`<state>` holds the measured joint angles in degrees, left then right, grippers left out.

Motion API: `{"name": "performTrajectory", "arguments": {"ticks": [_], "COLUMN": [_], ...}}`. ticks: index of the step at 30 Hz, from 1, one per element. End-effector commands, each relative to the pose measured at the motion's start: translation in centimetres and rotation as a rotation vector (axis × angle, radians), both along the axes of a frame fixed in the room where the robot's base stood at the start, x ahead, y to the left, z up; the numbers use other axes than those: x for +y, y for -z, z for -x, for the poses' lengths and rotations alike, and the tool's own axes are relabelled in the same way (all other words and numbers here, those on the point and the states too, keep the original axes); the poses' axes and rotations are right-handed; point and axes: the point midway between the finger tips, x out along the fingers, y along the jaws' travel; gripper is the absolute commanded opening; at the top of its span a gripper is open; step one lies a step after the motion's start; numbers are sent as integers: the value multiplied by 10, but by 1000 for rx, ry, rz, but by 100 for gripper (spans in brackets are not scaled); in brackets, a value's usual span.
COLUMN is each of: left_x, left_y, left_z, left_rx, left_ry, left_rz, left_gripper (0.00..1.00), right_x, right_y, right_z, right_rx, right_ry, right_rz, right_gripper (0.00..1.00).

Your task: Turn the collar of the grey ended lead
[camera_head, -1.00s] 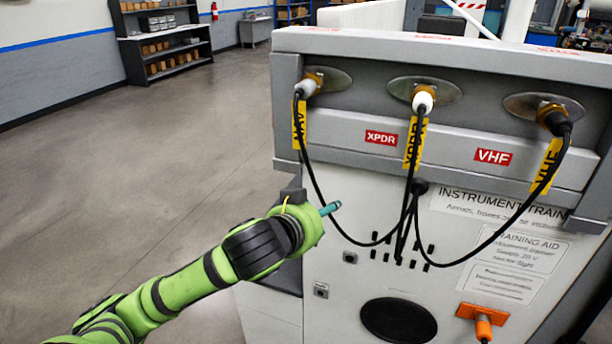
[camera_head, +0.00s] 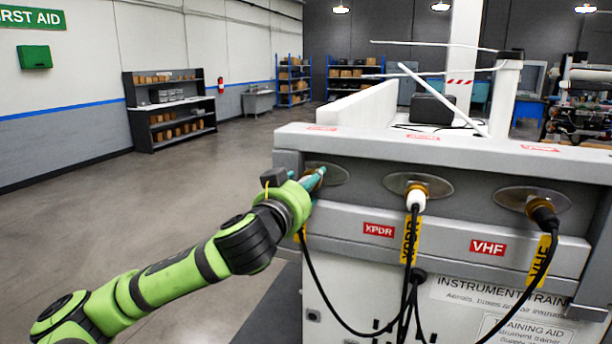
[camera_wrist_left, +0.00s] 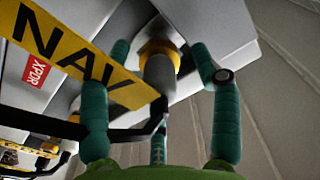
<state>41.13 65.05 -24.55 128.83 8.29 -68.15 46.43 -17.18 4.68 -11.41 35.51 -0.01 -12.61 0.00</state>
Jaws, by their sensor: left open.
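The grey ended lead (camera_wrist_left: 159,72) hangs at the leftmost socket, with a gold collar (camera_wrist_left: 160,50) at its root and a yellow NAV tag (camera_wrist_left: 75,52). My left gripper (camera_head: 315,180) is at that socket and hides the lead's end in the head view. In the wrist view its teal fingers stand open on both sides of the grey end, with gaps visible. A third finger shows below it. The white ended XPDR lead (camera_head: 415,200) and the black ended VHF lead (camera_head: 544,215) are plugged in to the right. My right gripper is not in view.
The NAV tag and a black cable (camera_wrist_left: 115,134) cross the left finger's side in the wrist view. The grey panel (camera_head: 450,230) of the stand lies around the sockets. Open floor (camera_head: 150,200) is at left, with shelves (camera_head: 170,110) far behind.

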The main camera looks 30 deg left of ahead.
Motion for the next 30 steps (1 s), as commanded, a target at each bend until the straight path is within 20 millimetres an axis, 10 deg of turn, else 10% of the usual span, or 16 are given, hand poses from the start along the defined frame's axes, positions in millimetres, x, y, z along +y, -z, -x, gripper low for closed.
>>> {"name": "performTrajectory", "arguments": {"ticks": [9, 14, 30], "left_x": [1, 1, 0], "left_y": [1, 1, 3], "left_z": [-5, -4, -4], "left_rx": [-2, -1, -23], "left_ry": [1, 0, 1], "left_rz": [0, 0, 91], "left_gripper": [63, 7, 6], "right_x": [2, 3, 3], "right_y": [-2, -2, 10], "right_z": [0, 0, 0], "right_rx": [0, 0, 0], "right_ry": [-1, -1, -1], "right_rz": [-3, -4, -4], "right_gripper": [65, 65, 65]}}
